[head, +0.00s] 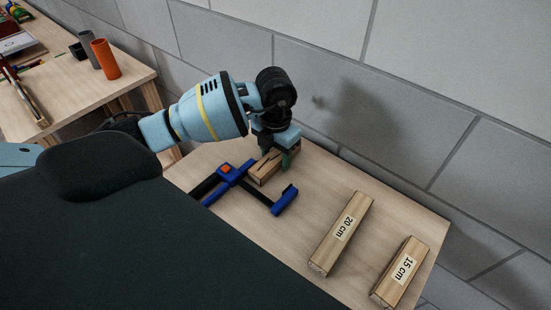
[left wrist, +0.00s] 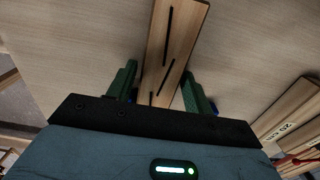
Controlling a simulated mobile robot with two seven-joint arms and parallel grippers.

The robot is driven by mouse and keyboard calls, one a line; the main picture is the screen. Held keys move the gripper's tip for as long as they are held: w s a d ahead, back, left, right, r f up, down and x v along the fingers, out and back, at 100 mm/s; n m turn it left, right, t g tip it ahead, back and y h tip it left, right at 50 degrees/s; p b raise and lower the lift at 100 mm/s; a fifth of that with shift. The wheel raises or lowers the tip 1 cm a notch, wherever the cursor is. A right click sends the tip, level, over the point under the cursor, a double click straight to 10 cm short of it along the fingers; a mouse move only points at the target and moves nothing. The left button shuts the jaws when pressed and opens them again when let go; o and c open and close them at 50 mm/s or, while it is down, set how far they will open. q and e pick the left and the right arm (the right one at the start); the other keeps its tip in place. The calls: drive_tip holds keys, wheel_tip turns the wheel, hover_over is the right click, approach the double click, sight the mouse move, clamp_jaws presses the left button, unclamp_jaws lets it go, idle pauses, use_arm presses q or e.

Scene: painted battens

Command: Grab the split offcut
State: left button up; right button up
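The split offcut (head: 266,168) is a short wooden piece with dark cracks, lying on the table behind the blue clamp. In the left wrist view the offcut (left wrist: 170,45) runs up between my green fingers. My left gripper (head: 278,160) points down over the offcut's far end, with its fingers on either side of it. In the left wrist view, a narrow gap shows between the left finger and the wood, so the left gripper (left wrist: 160,85) looks open. The right finger is close to the wood; contact there is unclear. My right gripper is out of view.
A blue and black clamp (head: 235,178) lies just in front of the offcut. Battens labelled 20 cm (head: 342,232) and 15 cm (head: 402,270) lie to the right. A grey block wall (head: 420,90) stands behind. Another table with an orange cylinder (head: 105,58) is at far left.

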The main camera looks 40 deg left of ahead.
sight(276, 155)
use_arm(q)
drive_tip(key=c, duration=0.7)
drive_tip(key=shift+c, duration=0.2)
drive_tip(key=shift+r, duration=0.15)
drive_tip(key=shift+r, duration=0.2)
wheel_tip(276, 155, up, 3)
drive_tip(key=shift+r, duration=0.1)
drive_tip(key=s, duration=1)
drive_tip(key=s+d+r, duration=0.1)
drive_tip(key=s, duration=0.5)
drive_tip(key=shift+b, duration=0.35)
